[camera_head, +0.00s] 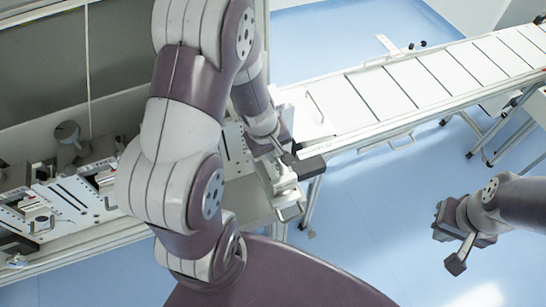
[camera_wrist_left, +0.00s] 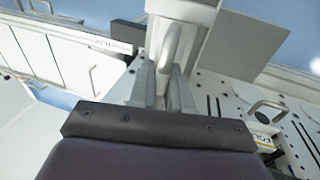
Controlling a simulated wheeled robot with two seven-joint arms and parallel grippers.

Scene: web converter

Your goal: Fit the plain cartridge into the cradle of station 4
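My left gripper (camera_head: 284,156) is low at the right end of the perforated station panel, beside the conveyor. In the left wrist view its two grey fingers (camera_wrist_left: 163,92) stand close together and appear closed on the handle of a white block without visible marking, the plain cartridge (camera_wrist_left: 196,16). In the head view a white block (camera_head: 279,178), apparently this cartridge, shows below the gripper, partly hidden by it. Whether it touches a cradle is hidden. My right gripper (camera_head: 456,248) hangs empty over the floor at the right; its finger gap is unclear. I cannot read any station number.
The white segmented conveyor table (camera_head: 390,85) runs to the upper right. Stations with slotted plates (camera_head: 70,198) and handles line the left panel. A cartridge with a yellow label (camera_wrist_left: 264,144) shows at the lower right in the wrist view. Blue floor (camera_head: 370,210) is clear between the arms.

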